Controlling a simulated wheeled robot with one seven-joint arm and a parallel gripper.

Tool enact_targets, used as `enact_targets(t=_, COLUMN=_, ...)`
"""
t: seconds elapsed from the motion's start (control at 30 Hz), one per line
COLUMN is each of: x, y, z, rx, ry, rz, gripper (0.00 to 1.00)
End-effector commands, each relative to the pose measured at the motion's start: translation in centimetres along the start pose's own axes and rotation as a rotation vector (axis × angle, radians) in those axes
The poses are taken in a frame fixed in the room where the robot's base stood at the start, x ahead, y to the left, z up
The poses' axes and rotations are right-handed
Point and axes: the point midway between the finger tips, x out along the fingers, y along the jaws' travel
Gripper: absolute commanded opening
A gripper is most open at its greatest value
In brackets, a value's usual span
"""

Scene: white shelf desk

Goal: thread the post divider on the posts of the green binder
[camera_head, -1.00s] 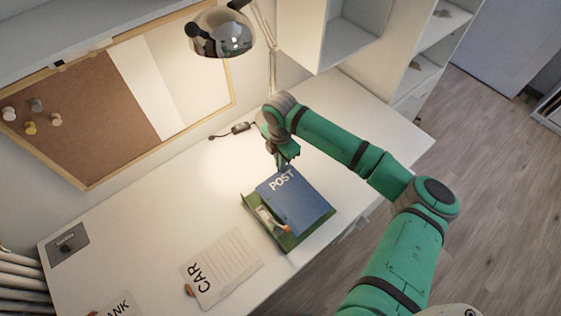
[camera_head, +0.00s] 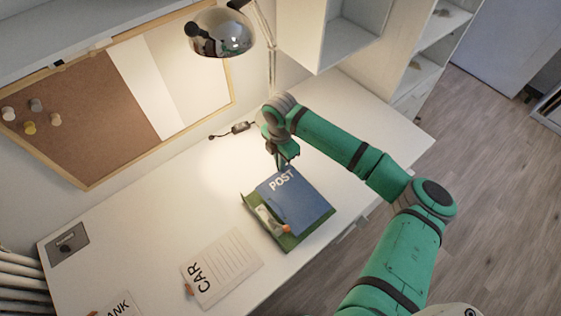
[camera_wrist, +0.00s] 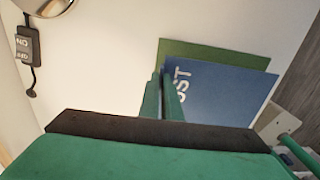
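The blue post divider (camera_head: 297,205), lettered POST, lies over the open green binder (camera_head: 291,242) on the desk. In the wrist view the divider (camera_wrist: 215,92) covers much of the binder (camera_wrist: 222,54). My gripper (camera_head: 284,163) is at the divider's far edge, by the lettering. In the wrist view its two fingers (camera_wrist: 162,98) are close together with the divider's edge between them. A pale strip with an orange part (camera_head: 287,229) shows at the binder's left side. The posts are too small to make out, and I cannot tell whether the divider's holes are around them.
A paper sheet lettered CAR (camera_head: 222,268) lies left of the binder, and another divider lettered ANK (camera_head: 118,306) is at the bottom. A lamp (camera_head: 222,33) hangs above. The desk's middle is clear.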

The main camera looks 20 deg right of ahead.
Motion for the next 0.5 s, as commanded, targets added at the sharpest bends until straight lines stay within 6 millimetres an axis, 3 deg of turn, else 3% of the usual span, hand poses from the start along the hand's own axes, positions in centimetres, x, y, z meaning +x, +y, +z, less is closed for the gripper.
enact_targets(t=0.5, x=0.40, y=0.00, z=-0.01, rx=0.000, ry=0.000, rz=0.000, gripper=0.00)
